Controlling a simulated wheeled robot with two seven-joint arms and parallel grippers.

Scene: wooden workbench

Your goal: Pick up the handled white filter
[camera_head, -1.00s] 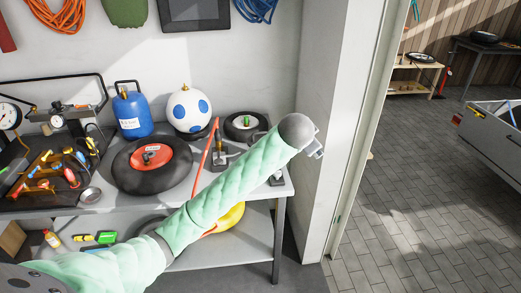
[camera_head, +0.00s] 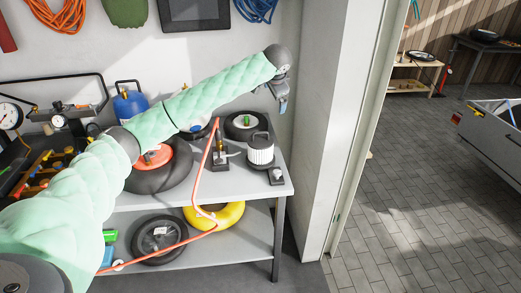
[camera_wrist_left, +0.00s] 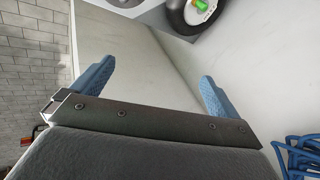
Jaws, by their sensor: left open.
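The handled white filter (camera_head: 260,151) stands upright near the right end of the bench top in the head view. It has a white pleated body and a dark top with a handle. My left gripper (camera_head: 283,103) is above and behind the filter, near the wall, apart from it. In the left wrist view the left gripper (camera_wrist_left: 152,85) shows two blue fingers spread wide with nothing between them. The filter is not visible in the wrist view. My right gripper is not in view.
A small wheel (camera_head: 243,125) lies behind the filter, and a pump with a red hose (camera_head: 204,165) stands left of it. A small metal part (camera_head: 277,176) sits in front near the bench edge. The lower shelf holds a yellow tube (camera_head: 228,214) and a tire (camera_head: 158,240).

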